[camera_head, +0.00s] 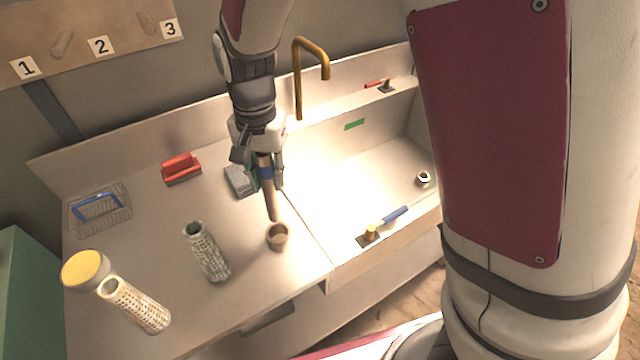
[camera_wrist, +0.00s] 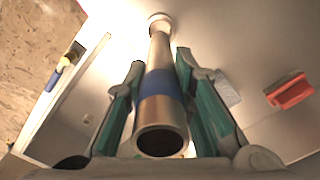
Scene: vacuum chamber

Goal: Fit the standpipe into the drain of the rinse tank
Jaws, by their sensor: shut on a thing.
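The standpipe is a long brown-grey tube (camera_head: 270,200) with a blue band near its upper part. My gripper (camera_head: 263,172) is shut on it around the blue band, and the tube hangs down, slightly tilted. Its lower end is at or just above a small round cup (camera_head: 278,238) on the counter; I cannot tell whether they touch. In the wrist view the standpipe (camera_wrist: 159,108) shows its open top between the two green-padded fingers, and its far end meets the cup's pale ring. The drain (camera_head: 423,178) is a small ringed hole in the rinse tank (camera_head: 350,180), to the right.
Two perforated cylinders (camera_head: 207,252) (camera_head: 135,305), a yellow-topped item (camera_head: 86,270), a wire basket (camera_head: 100,212), a red brush (camera_head: 181,168) and a grey block (camera_head: 240,180) are on the counter. A brass faucet (camera_head: 298,80) and blue-handled valve (camera_head: 385,222) edge the tank.

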